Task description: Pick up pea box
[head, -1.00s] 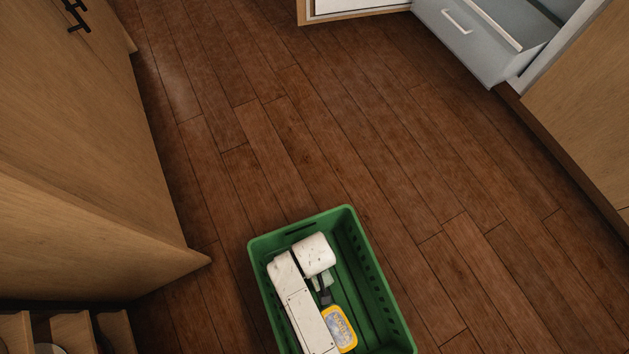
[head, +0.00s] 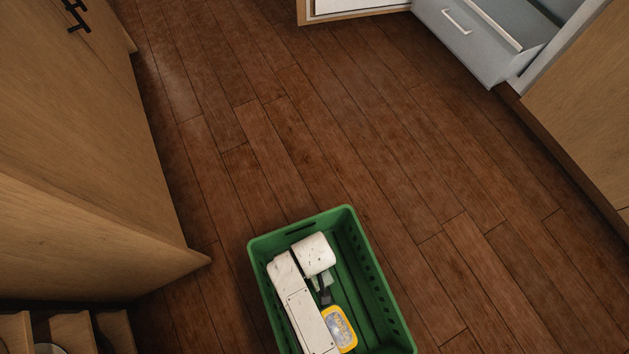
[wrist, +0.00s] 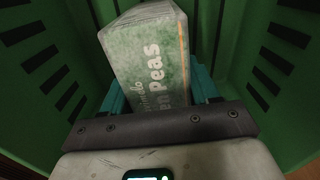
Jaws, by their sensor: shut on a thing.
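The pea box (wrist: 150,62) is a pale green and white carton with white lettering that reads "en Peas" in the wrist view. My gripper (wrist: 160,92) is shut on it, with a teal finger on each side of the box. Box and gripper are inside the green crate (wrist: 268,25). In the head view, my arm hides most of the gripper, and only a small pale green patch of the box (head: 326,281) shows beside it. I cannot tell whether the box touches the crate floor.
The green crate (head: 372,262) stands at the bottom of the head view, its right part empty. A wooden cabinet (head: 90,170) is on the left. An open grey drawer (head: 470,40) sticks out at the upper right. The wooden floor (head: 320,130) between them is clear.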

